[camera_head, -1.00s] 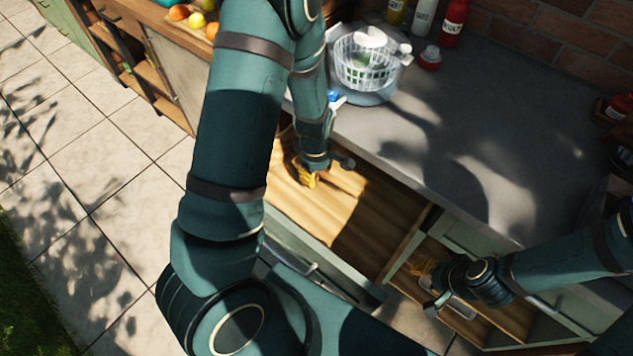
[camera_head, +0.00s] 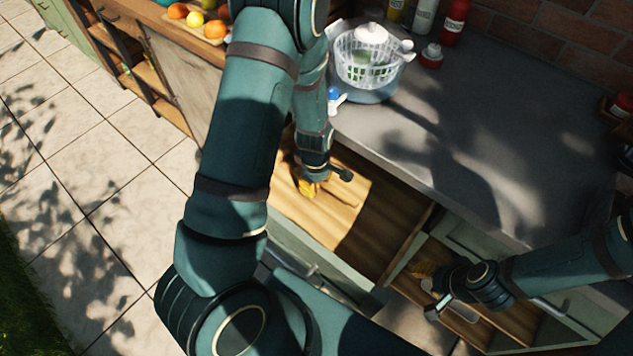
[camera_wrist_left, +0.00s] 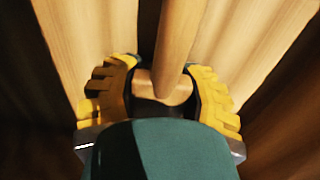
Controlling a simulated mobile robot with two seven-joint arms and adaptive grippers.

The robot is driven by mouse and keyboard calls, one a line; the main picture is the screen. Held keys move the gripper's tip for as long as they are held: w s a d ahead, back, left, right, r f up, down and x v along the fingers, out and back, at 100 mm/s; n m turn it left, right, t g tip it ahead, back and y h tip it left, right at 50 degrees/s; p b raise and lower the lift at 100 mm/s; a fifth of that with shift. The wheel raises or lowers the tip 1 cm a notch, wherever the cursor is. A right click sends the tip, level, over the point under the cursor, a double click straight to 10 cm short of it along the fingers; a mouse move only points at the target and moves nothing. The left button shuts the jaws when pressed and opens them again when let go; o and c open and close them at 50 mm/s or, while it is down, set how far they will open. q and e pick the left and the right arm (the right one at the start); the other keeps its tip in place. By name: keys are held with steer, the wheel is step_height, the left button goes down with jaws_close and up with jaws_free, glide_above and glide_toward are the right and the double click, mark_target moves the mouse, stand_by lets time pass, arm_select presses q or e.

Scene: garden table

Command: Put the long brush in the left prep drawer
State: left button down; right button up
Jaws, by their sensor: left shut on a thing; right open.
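My left gripper (camera_head: 308,188) is inside the open left prep drawer (camera_head: 385,222), low over its wooden floor. In the left wrist view its yellow fingers (camera_wrist_left: 165,95) are shut around a wooden piece of the long brush (camera_wrist_left: 178,40), whose pale handle runs up between them. The brush's far end is out of that view, and in the head view the arm and gripper hide most of it. My right gripper (camera_head: 432,290) is open and empty at the right, over a second open drawer (camera_head: 515,318).
The grey countertop (camera_head: 465,140) lies behind the drawers. A salad spinner (camera_head: 368,60) stands near its left edge, with a small blue-capped item (camera_head: 335,98) beside it. Several bottles (camera_head: 455,18) stand at the back wall. Fruit (camera_head: 214,28) lies on a board at top left.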

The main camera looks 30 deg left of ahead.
arm_select(q)
steer(key=shift+c, duration=1.9)
jaws_free()
steer(key=shift+r, duration=0.1)
steer(key=shift+r+p, duration=0.25)
steer(key=shift+p, duration=0.05)
step_height(320, 180, up, 8)
steer(key=p, duration=0.2)
steer(key=shift+a+p, duration=0.1)
steer(key=shift+p, duration=0.3)
